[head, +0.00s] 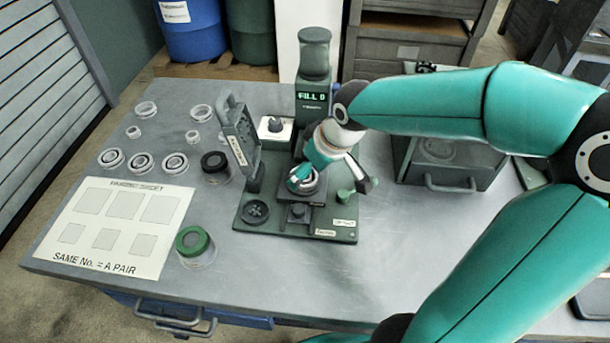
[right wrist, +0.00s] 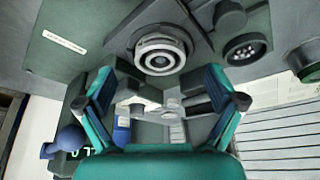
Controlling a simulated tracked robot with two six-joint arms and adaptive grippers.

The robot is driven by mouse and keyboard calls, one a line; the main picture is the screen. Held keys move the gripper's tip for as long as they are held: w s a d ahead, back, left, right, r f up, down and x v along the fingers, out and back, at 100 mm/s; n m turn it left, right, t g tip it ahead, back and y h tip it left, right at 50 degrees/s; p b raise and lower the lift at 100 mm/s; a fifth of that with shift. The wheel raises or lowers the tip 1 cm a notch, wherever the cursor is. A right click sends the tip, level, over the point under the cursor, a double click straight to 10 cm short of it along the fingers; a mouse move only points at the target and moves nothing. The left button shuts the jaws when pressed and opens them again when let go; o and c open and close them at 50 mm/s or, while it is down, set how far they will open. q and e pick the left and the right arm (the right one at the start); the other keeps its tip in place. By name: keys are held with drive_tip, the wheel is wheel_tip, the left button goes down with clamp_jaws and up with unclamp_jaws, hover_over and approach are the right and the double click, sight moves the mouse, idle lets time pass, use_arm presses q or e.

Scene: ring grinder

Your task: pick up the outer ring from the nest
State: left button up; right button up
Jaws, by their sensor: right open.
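The outer ring (head: 311,188) sits in the nest on the green base plate of the grinder (head: 262,222), partly hidden by my right gripper in the head view. In the right wrist view the ring (right wrist: 160,42) shows as a light, round, concentric shape lying flat, beyond the fingertips. My right gripper (head: 322,165) is tilted down just over the nest. In the right wrist view its two fingers (right wrist: 160,84) are spread with nothing between them. I cannot tell how far the tips are from the ring. My left gripper is not in view.
The grinder's column (head: 313,88) with a "FILL 0" display stands behind the nest, and an upright hinged panel (head: 240,135) stands left of it. Several loose rings lie at the table's left, near a pairing sheet (head: 150,240) and a green-lidded jar (head: 193,241). A drawer box (head: 455,165) stands right.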

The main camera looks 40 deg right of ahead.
sight(307, 181)
drive_tip(key=x, duration=0.3)
drive_tip(key=shift+w+f, duration=0.1)
drive_tip(key=shift+w, duration=0.05)
drive_tip(key=c, duration=1.3)
